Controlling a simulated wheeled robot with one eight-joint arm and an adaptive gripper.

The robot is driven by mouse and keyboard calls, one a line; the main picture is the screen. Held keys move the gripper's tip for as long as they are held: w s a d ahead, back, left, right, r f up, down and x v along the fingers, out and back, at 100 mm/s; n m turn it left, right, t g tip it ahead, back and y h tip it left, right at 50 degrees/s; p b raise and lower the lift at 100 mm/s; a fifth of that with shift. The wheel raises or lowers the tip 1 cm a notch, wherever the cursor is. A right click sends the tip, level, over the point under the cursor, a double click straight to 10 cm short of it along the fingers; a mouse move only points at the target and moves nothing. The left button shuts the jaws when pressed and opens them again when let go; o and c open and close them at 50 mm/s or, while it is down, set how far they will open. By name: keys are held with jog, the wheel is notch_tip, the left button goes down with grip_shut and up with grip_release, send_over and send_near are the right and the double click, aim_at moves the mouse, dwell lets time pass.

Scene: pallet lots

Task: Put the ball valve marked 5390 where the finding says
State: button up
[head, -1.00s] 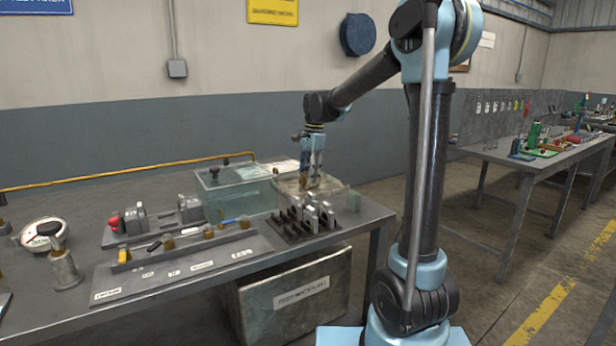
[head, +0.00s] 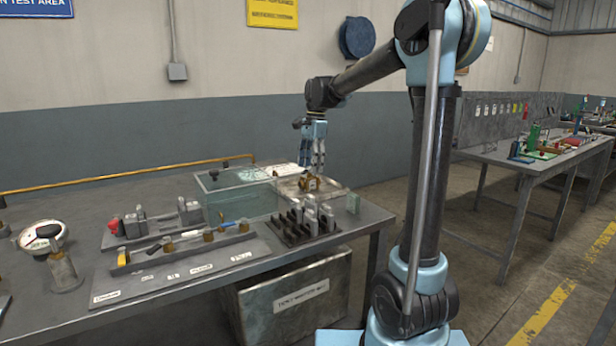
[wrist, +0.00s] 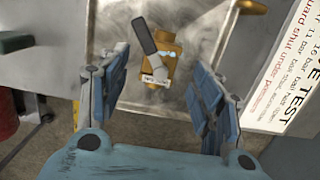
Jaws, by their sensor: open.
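A brass ball valve (wrist: 160,58) with a dark lever lies on a metal tray (wrist: 120,100) in the wrist view. A small white tag is on it, too blurred to read. In the head view the valve (head: 311,184) sits on the tray at the back right of the bench. My gripper (head: 318,165) hangs above it, open and empty. In the wrist view its two fingers (wrist: 160,85) stand apart on either side, with the valve beyond them. A printed sheet (wrist: 290,70) with "TEST" and bar values is at the right; its text is partly cut off.
A glass water tank (head: 240,198) stands left of the tray. A dark slotted rack (head: 295,228) with grey parts is in front. A strip with several brass valves and labels (head: 185,245) lies front left. A bin (head: 290,295) stands under the bench.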

aim_at(312, 176)
notch_tip(312, 176, up, 7)
jog(key=shift+w+d, duration=0.25)
jog(key=shift+d, duration=0.1)
jog(key=shift+f, duration=0.1)
